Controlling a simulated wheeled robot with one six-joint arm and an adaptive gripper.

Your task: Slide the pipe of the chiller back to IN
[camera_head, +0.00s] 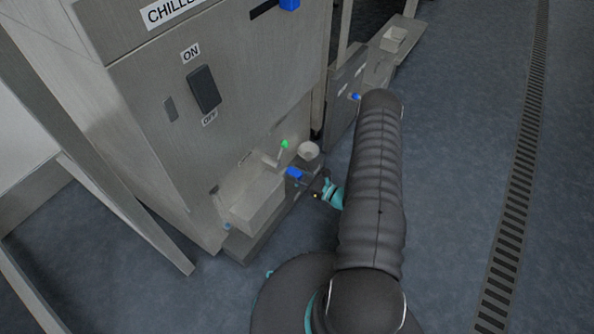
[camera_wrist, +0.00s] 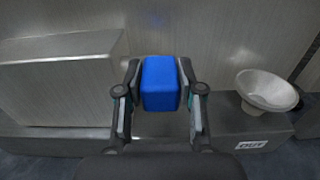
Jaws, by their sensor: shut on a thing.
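The chiller (camera_head: 130,95) is a tall grey metal cabinet on the left of the head view. A blue block (camera_head: 295,172), seemingly the handle of its pipe, sits low in front of it. My gripper (camera_head: 306,181) is shut on this block; in the wrist view the block (camera_wrist: 160,84) stands between both fingers. A pale round funnel (camera_wrist: 266,90) is to the right of the block, above a label reading OUT (camera_wrist: 251,145). The funnel also shows in the head view (camera_head: 308,150). No IN label is readable, and the pipe itself is not clearly visible.
A grey box (camera_wrist: 60,80) stands left of my gripper on the low ledge. A green-tipped lever (camera_head: 284,144) rises behind it in the head view. An ON/OFF switch (camera_head: 204,89) is on the chiller front. Open floor (camera_head: 445,130) lies to the right.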

